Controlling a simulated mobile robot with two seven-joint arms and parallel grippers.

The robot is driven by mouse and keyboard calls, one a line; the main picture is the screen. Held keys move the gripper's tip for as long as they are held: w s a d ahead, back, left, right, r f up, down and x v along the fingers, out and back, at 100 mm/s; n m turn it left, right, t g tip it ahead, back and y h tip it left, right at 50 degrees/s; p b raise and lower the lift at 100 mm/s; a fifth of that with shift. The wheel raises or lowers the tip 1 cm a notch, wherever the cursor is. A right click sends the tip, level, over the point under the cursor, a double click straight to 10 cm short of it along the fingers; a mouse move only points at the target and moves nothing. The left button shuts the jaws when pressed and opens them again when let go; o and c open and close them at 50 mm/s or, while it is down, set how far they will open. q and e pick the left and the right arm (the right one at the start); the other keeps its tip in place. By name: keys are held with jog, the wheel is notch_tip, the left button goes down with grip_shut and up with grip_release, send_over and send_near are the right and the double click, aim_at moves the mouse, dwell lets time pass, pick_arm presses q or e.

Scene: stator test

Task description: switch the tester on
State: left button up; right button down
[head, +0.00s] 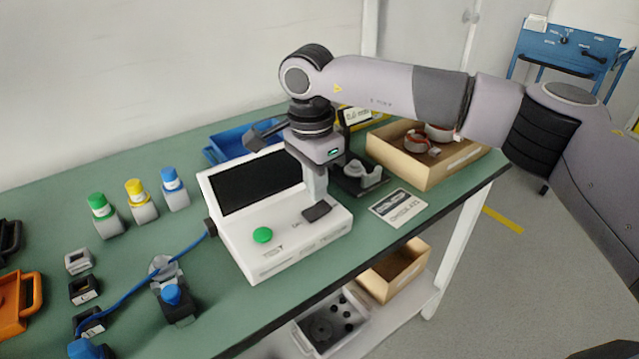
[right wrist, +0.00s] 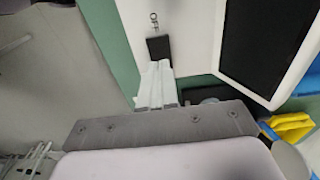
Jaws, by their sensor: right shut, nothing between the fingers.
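The tester (head: 300,250) is a white box with a dark screen (head: 258,180), a green button (head: 262,235) and a dark rocker switch (head: 318,212) on its front panel. My right gripper (head: 316,198) points down over the switch, its fingers shut with nothing between them. In the right wrist view the fingertips (right wrist: 156,66) are at the near edge of the black switch (right wrist: 158,48) on the white panel (right wrist: 180,20). I cannot tell whether they touch it. The fingers hide part of the switch and its label. My left gripper is not in view.
A cardboard box (head: 400,165) with reddish parts and a label card (head: 398,207) are right of the tester. Several coloured-cap bottles (head: 138,195) stand at left. A blue cable (head: 135,288) runs left from the tester. A blue tray (head: 225,143) lies behind it.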

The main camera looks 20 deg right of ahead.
aim_at(310, 213)
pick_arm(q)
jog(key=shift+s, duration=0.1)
pick_arm(e)
notch_tip(310, 213, up, 11)
jog(key=a, duration=0.1)
jog(key=shift+s+a+r, duration=0.15)
jog(key=shift+s, duration=0.05)
